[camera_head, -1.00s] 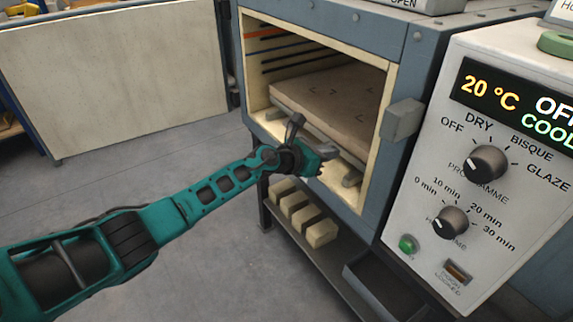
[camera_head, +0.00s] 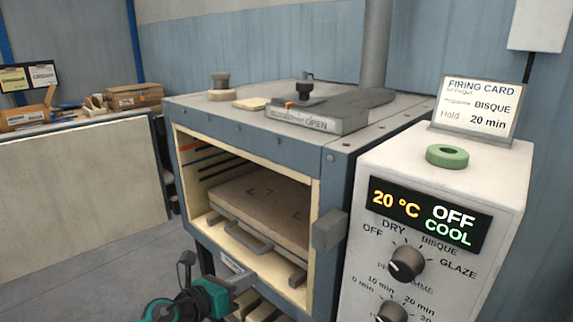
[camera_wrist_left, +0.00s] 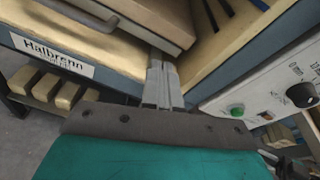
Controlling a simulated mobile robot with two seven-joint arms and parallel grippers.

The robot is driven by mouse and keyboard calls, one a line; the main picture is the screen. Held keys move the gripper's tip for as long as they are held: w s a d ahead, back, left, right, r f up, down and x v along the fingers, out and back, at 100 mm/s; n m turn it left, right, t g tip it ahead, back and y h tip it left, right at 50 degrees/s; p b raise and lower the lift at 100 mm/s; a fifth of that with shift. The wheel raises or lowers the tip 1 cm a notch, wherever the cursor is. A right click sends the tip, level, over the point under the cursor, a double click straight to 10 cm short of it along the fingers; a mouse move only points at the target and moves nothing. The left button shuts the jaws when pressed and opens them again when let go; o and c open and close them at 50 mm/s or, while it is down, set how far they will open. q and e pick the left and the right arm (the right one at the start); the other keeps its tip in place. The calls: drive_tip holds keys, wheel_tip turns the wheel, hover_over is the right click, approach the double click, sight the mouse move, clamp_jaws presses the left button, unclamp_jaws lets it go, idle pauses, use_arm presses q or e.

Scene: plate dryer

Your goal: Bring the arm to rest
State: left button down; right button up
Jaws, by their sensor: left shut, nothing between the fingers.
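My left gripper (camera_head: 243,281) is at the bottom of the head view, in front of the open kiln (camera_head: 245,142) and below its opening. Its arm comes in from the lower edge. In the left wrist view the two grey fingers (camera_wrist_left: 162,66) are together with nothing between them. They point toward the kiln's front edge; whether they touch it I cannot tell. The kiln shelf (camera_head: 262,208) lies inside, with a grey handle (camera_head: 248,238) at its front, apart from the gripper. My right gripper is not in view.
The control box (camera_head: 345,255) stands at right, its display (camera_head: 425,216) reading 20 °C, OFF, COOL. A green ring (camera_head: 447,156) and firing card (camera_head: 478,108) are on top. Pale blocks (camera_wrist_left: 50,88) sit on a rack below the kiln. Grey floor (camera_head: 100,280) at left is clear.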

drive_tip(key=p, duration=0.1)
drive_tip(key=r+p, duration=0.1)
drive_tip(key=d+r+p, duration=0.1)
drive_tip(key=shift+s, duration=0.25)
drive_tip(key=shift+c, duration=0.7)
use_arm(q)
drive_tip(key=s+a+f+m+y, duration=0.2)
drive_tip(key=s+f+m, duration=0.1)
drive_tip(key=s+m, duration=0.5)
drive_tip(key=s+a+f+m+y, duration=0.2)
drive_tip(key=s+m, duration=0.7)
drive_tip(key=m, duration=0.5)
drive_tip(key=s+a+f+m+y, duration=0.2)
drive_tip(key=s+f+m+y, duration=0.2)
drive_tip(key=s+m, duration=0.4)
drive_tip(key=f+m, duration=0.1)
drive_tip(key=m, duration=0.3)
drive_tip(key=shift+s+a+g, duration=0.2)
drive_tip(key=shift+a+g, duration=0.2)
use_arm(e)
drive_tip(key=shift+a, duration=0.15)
